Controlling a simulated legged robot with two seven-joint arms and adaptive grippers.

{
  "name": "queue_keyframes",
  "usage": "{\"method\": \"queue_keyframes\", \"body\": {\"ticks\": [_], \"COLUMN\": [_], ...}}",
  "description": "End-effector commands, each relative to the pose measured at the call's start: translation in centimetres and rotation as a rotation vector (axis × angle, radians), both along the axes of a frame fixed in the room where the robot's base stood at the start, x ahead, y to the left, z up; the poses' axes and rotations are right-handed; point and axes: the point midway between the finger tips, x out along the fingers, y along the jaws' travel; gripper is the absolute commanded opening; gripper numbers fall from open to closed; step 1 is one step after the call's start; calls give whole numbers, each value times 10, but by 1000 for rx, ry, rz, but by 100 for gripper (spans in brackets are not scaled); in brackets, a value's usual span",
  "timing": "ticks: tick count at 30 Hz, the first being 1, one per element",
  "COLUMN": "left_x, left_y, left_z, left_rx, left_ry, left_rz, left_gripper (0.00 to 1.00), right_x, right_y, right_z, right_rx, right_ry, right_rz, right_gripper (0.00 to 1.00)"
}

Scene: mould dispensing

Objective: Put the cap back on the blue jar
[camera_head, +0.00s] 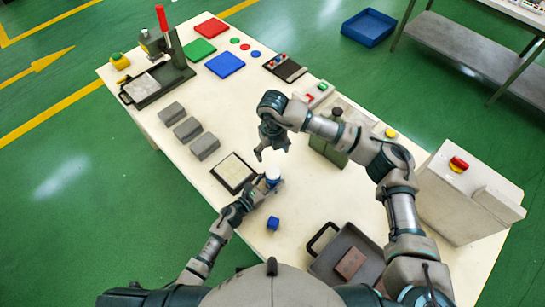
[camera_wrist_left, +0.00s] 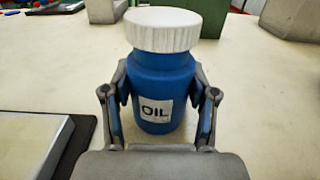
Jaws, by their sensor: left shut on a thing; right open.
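The blue jar (camera_wrist_left: 163,85) stands upright with a label reading OIL. The white ribbed cap (camera_wrist_left: 163,30) sits level on top of the jar; I cannot tell how tightly. In the head view the cap (camera_head: 273,174) shows as a small white spot beside the framed pad. My left gripper (camera_wrist_left: 161,97) is shut on the jar's body, one finger on each side. In the head view my left gripper (camera_head: 265,186) is at the jar, low over the table. My right gripper (camera_head: 272,150) is open and empty, beyond the jar in the picture and apart from the cap.
A dark tray (camera_head: 368,242) holds a brown block (camera_head: 350,263). Several grey blocks (camera_head: 205,148) line the left side. A control box with a red button (camera_head: 460,195) stands right.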

Motion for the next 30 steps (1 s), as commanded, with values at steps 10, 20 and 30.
{"method": "queue_keyframes", "body": {"ticks": [10,20,30], "left_x": [0,0,-18], "left_y": [0,0,18], "left_z": [1,0,-1], "left_rx": [-1,-1,1], "left_ry": [-1,-1,2], "left_rz": [0,0,1], "left_gripper": [0,87,87], "right_x": [0,0,0], "right_y": [0,0,0], "right_z": [4,4,4], "right_rx": [0,0,0], "right_ry": [0,0,0], "right_rz": [0,0,0], "right_gripper": [81,81,81]}}
